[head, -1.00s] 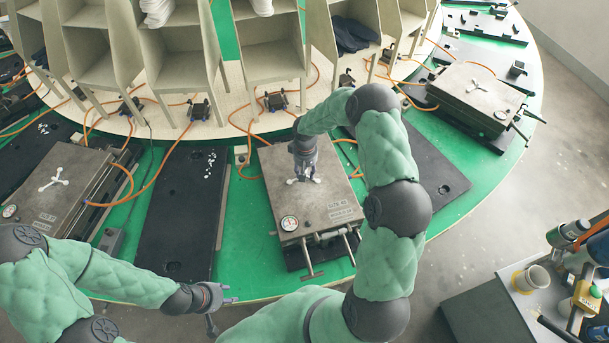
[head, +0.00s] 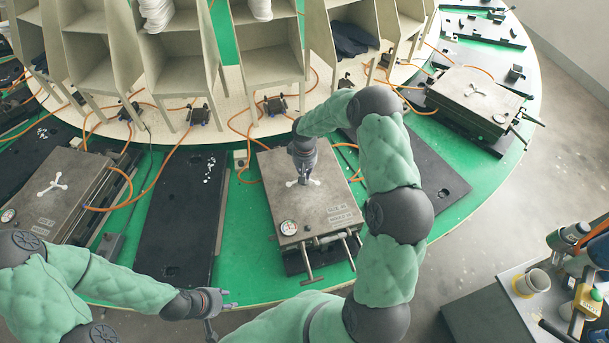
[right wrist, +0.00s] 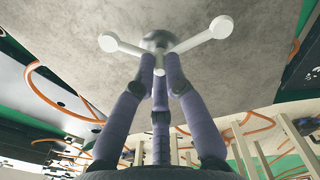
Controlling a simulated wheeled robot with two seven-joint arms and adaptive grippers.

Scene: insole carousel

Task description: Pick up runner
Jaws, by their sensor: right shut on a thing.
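The runner is a white three-armed piece with round ends, at the middle of the near grey mould (head: 285,210). Two of its arms and their ends show in the right wrist view (right wrist: 197,42). In the head view my right gripper (head: 303,178) comes down over it and hides its middle. My right gripper's fingers (right wrist: 160,72) are closed on the runner's centre. I cannot tell whether the runner touches the mould top or is just above it. My left gripper (head: 222,308) is open and empty, in front of the green table's near edge.
Other moulds with similar white runners stand at left (head: 75,190) and right (head: 476,95). A black plate (head: 183,215) lies left of the near mould. Beige racks (head: 270,65) and orange hoses stand behind. A side table with cups (head: 532,282) is at lower right.

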